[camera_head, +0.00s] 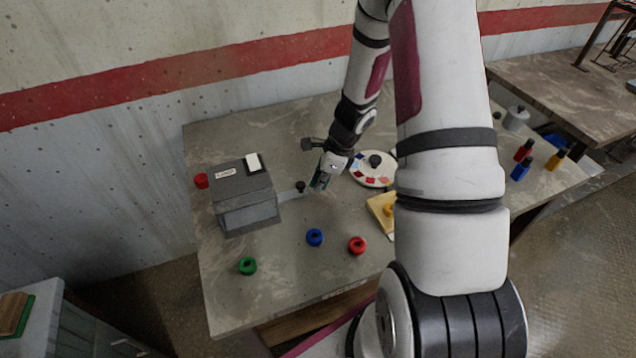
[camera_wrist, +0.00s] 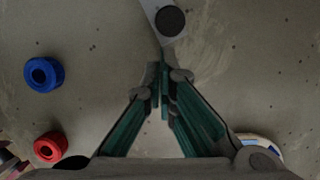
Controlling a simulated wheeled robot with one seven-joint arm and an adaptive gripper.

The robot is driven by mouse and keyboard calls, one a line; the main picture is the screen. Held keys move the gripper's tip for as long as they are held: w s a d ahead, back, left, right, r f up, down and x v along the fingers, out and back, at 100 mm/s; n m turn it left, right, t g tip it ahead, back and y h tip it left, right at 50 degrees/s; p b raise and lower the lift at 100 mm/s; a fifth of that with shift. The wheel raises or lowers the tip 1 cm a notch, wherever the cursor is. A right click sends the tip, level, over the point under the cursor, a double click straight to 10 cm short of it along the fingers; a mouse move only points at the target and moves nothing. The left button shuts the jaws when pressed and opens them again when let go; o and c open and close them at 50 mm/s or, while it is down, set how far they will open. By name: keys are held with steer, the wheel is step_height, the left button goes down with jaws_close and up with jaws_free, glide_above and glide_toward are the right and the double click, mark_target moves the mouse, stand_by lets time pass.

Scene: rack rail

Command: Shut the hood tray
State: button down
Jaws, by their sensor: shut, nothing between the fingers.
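The hood (camera_head: 247,200) is a grey box with a label on top, at the left of the table. Its tray (camera_head: 287,195) sticks out of the right side as a narrow light-grey strip with a black knob (camera_head: 300,186) at its outer end. My gripper (camera_head: 318,186) is shut and empty, just right of the knob. In the wrist view the closed fingertips (camera_wrist: 163,68) point at the tray's end (camera_wrist: 150,6), close to the knob (camera_wrist: 170,20). I cannot tell whether they touch the tray.
Blue (camera_head: 314,237), red (camera_head: 357,245) and green (camera_head: 248,265) ring-like pieces lie in front. Another red piece (camera_head: 201,180) is left of the hood. A round white palette (camera_head: 366,180) and a yellowish board (camera_head: 380,206) are right of my gripper. Bottles (camera_head: 522,163) stand farther right.

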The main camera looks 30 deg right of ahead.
steer(key=s+d, duration=0.1)
steer(key=s+d+r, duration=0.1)
steer(key=shift+d+r, duration=0.2)
steer(key=shift+d, duration=0.1)
steer(key=v, duration=0.9)
steer(key=shift+b, duration=0.35)
steer(key=shift+a, duration=0.1)
steer(key=s+a+r+n+t, duration=0.1)
steer(key=s+a+r+n, duration=0.1)
steer(key=a+r+n, duration=0.5)
steer(key=s+a+r+n, duration=0.2)
steer(key=a+r+n, duration=0.3)
steer(key=r, duration=0.5)
steer(key=s+a+r+n+t+h, duration=0.1)
steer(key=s+a+r+n, duration=0.1)
steer(key=s+r+n, duration=0.2)
steer(key=s+a+r+n+t+h, duration=0.1)
steer(key=s+a+r+n, duration=0.2)
steer(key=s+n, duration=0.6)
steer(key=shift+a+r+n+h, duration=0.3)
steer(key=shift+r+h, duration=0.1)
steer(key=shift+r, duration=0.55)
steer(key=shift+d, duration=0.1)
